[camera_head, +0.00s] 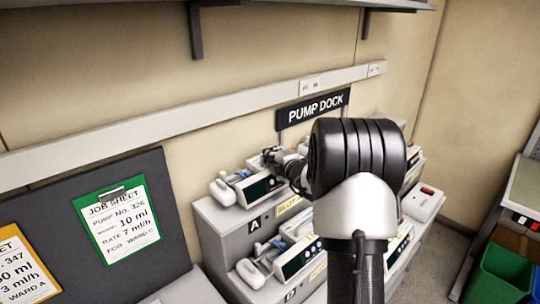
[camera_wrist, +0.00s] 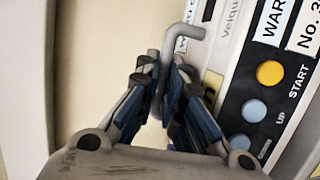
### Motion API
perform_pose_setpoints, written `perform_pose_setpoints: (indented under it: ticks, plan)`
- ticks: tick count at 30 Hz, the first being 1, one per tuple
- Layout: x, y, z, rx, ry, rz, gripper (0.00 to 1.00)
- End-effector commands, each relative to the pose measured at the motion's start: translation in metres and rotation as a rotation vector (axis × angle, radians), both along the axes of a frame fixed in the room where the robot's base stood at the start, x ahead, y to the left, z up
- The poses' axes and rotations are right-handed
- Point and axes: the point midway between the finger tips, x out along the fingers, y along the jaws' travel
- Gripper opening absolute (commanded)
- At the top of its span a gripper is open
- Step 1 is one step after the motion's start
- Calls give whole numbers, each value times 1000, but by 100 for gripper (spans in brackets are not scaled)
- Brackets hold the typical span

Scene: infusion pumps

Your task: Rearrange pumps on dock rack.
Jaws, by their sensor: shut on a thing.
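The grey stepped dock rack (camera_head: 215,232) stands under a "PUMP DOCK" sign, with white pumps on an upper and a lower level. An upper pump with a dark display (camera_head: 262,187) sits above label A. A lower pump (camera_head: 295,262) sits in front. My gripper (camera_head: 272,157) is at the upper level, behind that display; my arm hides much of the rack's right side. In the wrist view, my gripper (camera_wrist: 168,80) is shut on a grey bent handle beside a pump (camera_wrist: 228,62) with a yellow START button. Its number is cut off after "No. 3".
A green job sheet (camera_head: 122,222) reads pump No. 326, 10 ml, 7 ml/h, Ward C. An orange job sheet (camera_head: 22,268) is partly cut off. A white case (camera_head: 424,203) with a red patch lies at the rack's right. A green bin (camera_head: 500,272) stands far right.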

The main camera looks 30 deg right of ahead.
Motion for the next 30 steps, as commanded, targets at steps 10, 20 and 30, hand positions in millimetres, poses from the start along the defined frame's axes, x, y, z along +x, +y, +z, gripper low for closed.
perform_pose_setpoints:
  ticks: [10, 20, 30]
  plan:
    - [1, 0, 0, -2, -9, 1, 0]
    - [1, 0, -3, -2, -9, 1, 0]
    - [1, 0, -5, -2, -5, 0, 28]
